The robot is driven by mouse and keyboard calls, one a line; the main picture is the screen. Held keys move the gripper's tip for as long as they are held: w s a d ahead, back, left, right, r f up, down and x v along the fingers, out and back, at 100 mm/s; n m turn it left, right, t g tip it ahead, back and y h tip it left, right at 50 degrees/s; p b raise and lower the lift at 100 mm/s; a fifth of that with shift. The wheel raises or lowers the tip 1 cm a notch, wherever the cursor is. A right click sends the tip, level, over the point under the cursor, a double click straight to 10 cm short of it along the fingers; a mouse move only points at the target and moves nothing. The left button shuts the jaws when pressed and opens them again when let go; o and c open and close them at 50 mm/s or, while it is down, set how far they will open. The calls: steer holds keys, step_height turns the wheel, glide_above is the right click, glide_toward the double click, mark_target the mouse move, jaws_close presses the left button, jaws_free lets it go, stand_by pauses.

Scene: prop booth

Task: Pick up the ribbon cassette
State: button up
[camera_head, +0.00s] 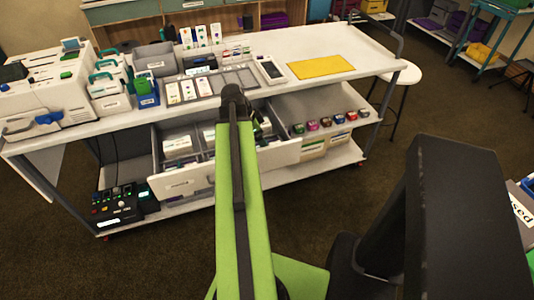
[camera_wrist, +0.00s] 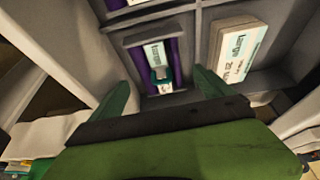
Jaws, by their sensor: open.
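A small white and teal item with a printed label, which looks like the ribbon cassette (camera_wrist: 155,55), sits in a drawer compartment between purple side pieces in the wrist view. My gripper (camera_wrist: 162,84) is open and empty, with its green fingers on either side of the line to this item. The fingertips appear short of it; the exact gap is hard to tell. In the head view my green arm reaches over the pulled-out drawer (camera_head: 185,184) and hides my gripper and part of the drawer's inside.
A larger labelled box (camera_wrist: 238,48) lies in the compartment to the right, beyond a grey divider. In the head view, the cart top (camera_head: 310,42) carries a printer (camera_head: 45,90), a tablet (camera_head: 270,70) and a yellow mat (camera_head: 321,67). Small coloured items (camera_head: 325,123) stand right of the drawer.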

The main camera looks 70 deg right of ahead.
steer(key=b+x, duration=0.3)
steer(key=x, duration=0.1)
steer(key=shift+f, duration=0.4)
steer(key=shift+d+r, duration=0.1)
steer(key=shift+r, duration=0.1)
steer(key=shift+c, duration=0.4)
steer(key=c, duration=1.2)
steer(key=shift+r, duration=0.15)
steer(key=shift+c, duration=0.2)
step_height(320, 180, up, 18)
steer(key=p, duration=1.8)
